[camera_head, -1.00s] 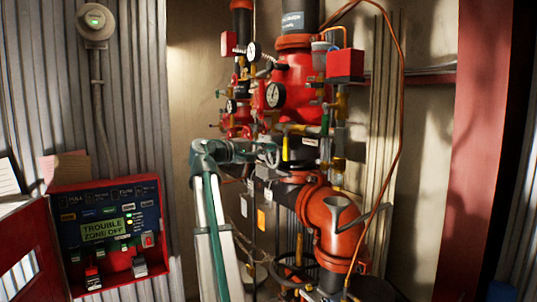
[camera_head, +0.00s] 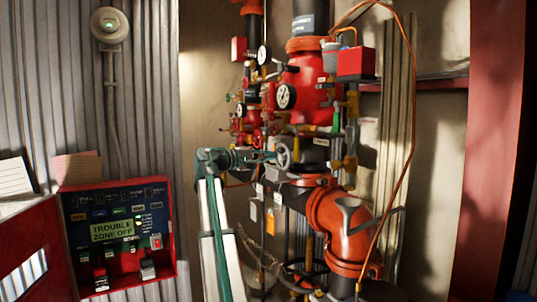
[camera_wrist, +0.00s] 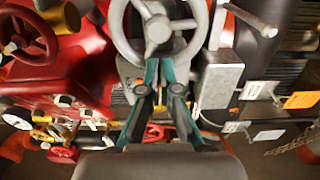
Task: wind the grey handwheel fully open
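The grey handwheel (camera_wrist: 158,28) fills the upper middle of the wrist view, with its hub and spokes showing and its top edge cut off. In the head view it is a small grey ring (camera_head: 284,154) at the centre, in front of the pipework. My gripper (camera_wrist: 167,68) has two teal fingers with a gap between them. The fingertips are at the lower part of the wheel's rim; whether they touch it I cannot tell. In the head view my gripper (camera_head: 271,156) reaches the wheel from the left, its fingers too small to make out.
A red handwheel (camera_wrist: 25,35) stands at the left of the wrist view. A grey box (camera_wrist: 218,82) is close right of my fingers. Red valves, gauges (camera_head: 286,97) and a large orange pipe (camera_head: 338,220) crowd around. A red alarm panel (camera_head: 120,240) is at the lower left.

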